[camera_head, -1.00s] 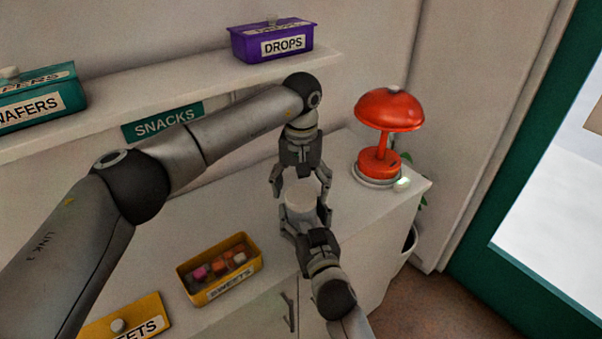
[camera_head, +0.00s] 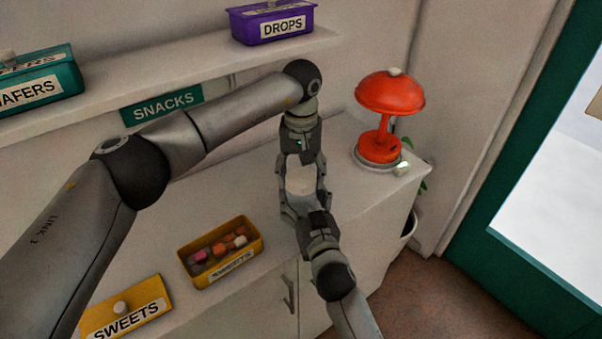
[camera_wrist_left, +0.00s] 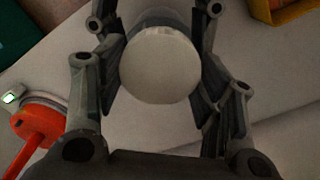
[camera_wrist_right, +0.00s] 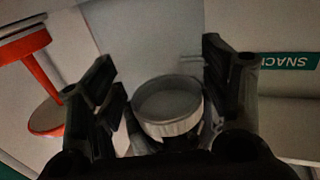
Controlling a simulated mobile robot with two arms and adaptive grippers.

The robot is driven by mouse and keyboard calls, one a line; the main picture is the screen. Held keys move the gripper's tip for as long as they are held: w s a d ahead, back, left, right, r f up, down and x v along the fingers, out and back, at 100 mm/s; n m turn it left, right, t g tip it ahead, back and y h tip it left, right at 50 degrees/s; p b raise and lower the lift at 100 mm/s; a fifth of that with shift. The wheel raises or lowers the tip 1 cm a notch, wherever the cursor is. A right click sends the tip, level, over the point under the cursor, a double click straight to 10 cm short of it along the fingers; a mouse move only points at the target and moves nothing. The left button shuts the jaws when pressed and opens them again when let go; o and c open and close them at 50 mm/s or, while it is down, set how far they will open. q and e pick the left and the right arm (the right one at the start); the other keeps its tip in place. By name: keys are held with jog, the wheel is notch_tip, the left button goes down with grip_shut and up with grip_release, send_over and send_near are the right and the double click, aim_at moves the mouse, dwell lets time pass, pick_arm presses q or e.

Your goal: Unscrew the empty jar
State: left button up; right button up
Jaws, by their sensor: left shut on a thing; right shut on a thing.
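A red lamp (camera_head: 388,104) stands to the right of the jar. An open yellow sweets box (camera_head: 226,268) and its lid (camera_head: 125,312) lie left on the counter. Above, a shelf (camera_head: 170,84) holds a purple drops box (camera_head: 271,25) and a teal wafers box (camera_head: 42,86).

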pick_arm(q)
jog(key=n, duration=3)
jog(key=shift+r, duration=0.1)
jog(key=n, duration=0.6)
jog(key=shift+n, duration=0.3)
jog(key=n, duration=1.6)
jog(key=shift+n, duration=0.3)
jog(key=shift+r, duration=0.15)
